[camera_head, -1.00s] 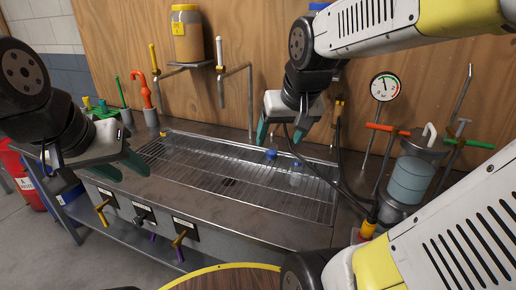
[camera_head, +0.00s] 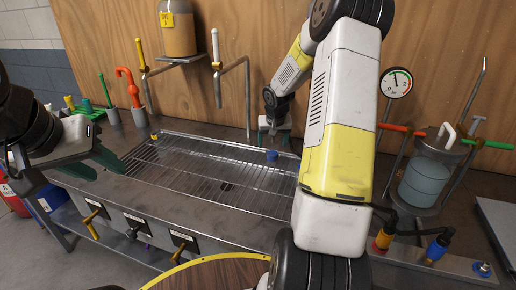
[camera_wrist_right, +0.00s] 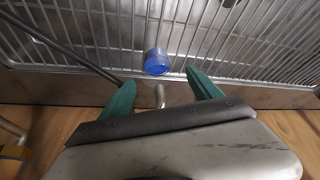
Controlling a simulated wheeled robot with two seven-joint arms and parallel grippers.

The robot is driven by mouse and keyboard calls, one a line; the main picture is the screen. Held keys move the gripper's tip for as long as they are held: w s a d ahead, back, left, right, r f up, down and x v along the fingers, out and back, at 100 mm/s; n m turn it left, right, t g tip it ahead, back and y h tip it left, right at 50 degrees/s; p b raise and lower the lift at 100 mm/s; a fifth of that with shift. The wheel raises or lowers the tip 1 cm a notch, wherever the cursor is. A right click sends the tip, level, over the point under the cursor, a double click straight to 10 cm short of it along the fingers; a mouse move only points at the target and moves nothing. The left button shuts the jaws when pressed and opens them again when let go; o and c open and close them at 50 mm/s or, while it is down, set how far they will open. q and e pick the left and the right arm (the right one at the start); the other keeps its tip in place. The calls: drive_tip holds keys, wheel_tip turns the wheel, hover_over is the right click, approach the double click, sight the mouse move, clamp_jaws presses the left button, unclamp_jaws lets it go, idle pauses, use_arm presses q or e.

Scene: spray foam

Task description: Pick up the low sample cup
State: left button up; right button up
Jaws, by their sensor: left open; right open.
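A small blue-topped cup (camera_head: 272,155), apparently the low sample cup, stands on the wire rack (camera_head: 200,180) toward its back edge. In the right wrist view its blue top (camera_wrist_right: 156,62) lies ahead, between the lines of the two green fingers; little of its body shows. My right gripper (camera_head: 275,124) is open and empty, behind and above the cup, by the wooden wall. It also shows open in the right wrist view (camera_wrist_right: 160,84), not touching the cup. My left gripper (camera_head: 108,168) is open and empty, over the left end of the bench.
My right arm hides the rack's right end. A gauge (camera_head: 396,82) and a blue-grey cylinder (camera_head: 424,182) stand at the right. The rack's middle looks clear.

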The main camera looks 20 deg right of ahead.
sight(272, 153)
drive_tip(key=x, duration=0.5)
drive_tip(key=shift+d+f, duration=0.2)
drive_tip(key=shift+f, duration=0.2)
clamp_jaws()
drive_tip(key=shift+r, duration=0.15)
